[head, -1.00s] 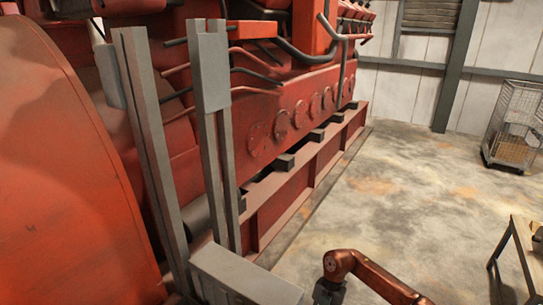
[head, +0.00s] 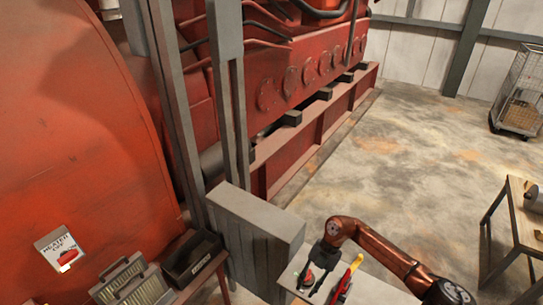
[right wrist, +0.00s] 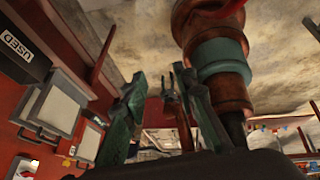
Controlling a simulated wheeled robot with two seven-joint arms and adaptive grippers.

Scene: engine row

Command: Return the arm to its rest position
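My right arm (head: 385,256), copper-coloured, reaches in from the lower right of the head view and bends down at its wrist. My right gripper (head: 310,284) points down over a light grey top, with its dark fingers apart. In the right wrist view the two greenish fingers (right wrist: 163,110) stand well apart, and I see nothing held between them. A small dark fork-like shape (right wrist: 172,88) shows beyond the fingers, perhaps my left gripper; its state is unclear. My left arm is not seen in the head view.
A grey cabinet (head: 258,232) stands close left of the gripper. A yellow and red item (head: 347,278) lies right of it. A wooden table (head: 515,222) is at right. Open floor lies behind.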

